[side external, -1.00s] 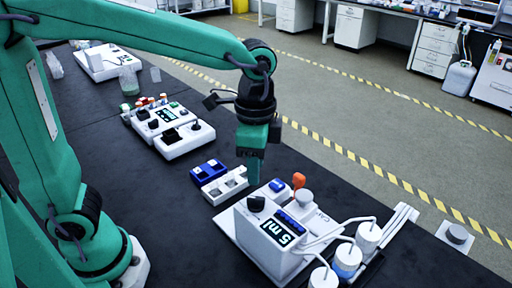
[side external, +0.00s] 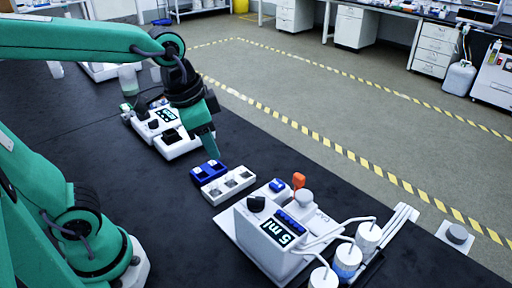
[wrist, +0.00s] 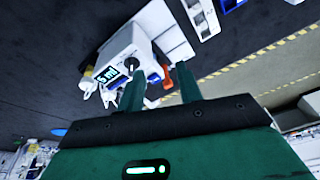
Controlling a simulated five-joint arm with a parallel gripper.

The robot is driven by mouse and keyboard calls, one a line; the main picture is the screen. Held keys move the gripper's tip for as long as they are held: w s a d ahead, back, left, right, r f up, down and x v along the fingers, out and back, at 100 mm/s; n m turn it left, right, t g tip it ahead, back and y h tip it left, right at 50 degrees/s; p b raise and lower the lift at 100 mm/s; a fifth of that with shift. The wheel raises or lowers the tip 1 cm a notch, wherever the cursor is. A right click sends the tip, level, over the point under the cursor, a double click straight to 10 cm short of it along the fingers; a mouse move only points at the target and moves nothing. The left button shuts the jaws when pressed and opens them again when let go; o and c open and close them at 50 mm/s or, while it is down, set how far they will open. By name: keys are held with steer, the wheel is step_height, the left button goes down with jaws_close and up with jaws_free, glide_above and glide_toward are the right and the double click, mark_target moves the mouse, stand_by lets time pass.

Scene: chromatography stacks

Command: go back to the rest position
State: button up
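My gripper (side external: 207,142) hangs tilted above the bench, over the right end of a white device with a small display (side external: 180,142). In the wrist view its two green fingers (wrist: 160,85) stand apart with nothing held between them. A white rack (side external: 228,186) and a blue rack (side external: 208,172) sit on the black bench just in front of and below my gripper. The white unit reading "5 ml" (side external: 272,238) stands at the front right, and it also shows in the wrist view (wrist: 118,55).
White-capped bottles (side external: 347,260) with tubes stand right of the "5 ml" unit. An orange piece (side external: 298,180) stands behind it. A clear beaker (side external: 128,80) and another white device (side external: 100,72) are at the far left. The middle of the black bench (side external: 110,170) is clear.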

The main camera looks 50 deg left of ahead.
steer(key=s+a+n+t, duration=0.2)
steer(key=s+a+n, duration=0.2)
steer(key=a, duration=0.1)
steer(key=shift+s+a+f+n+y, duration=0.15)
steer(key=shift+s+f+n+y, duration=0.1)
steer(key=shift+n+y, duration=0.05)
stand_by(0.9)
